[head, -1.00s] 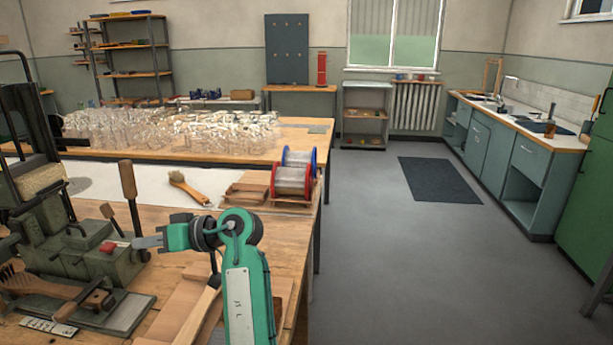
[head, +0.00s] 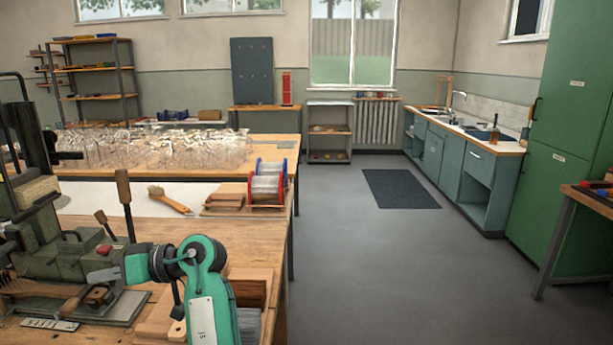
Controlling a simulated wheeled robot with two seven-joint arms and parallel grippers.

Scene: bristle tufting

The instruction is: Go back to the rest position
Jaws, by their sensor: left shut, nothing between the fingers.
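My left gripper (head: 103,275) is at the end of my green arm, low in the head view, and points left toward the machine. Its fingers are together with nothing between them. They show in front of the green-grey tufting machine (head: 85,255); whether they touch it I cannot tell. My right gripper is not in view.
The workbench (head: 250,238) holds a brush (head: 170,201), wire spools (head: 267,184) and, by my arm, a wooden box (head: 248,292). Glassware (head: 150,148) crowds the bench behind. Open grey floor (head: 390,270) lies to the right, with a dark mat (head: 400,188).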

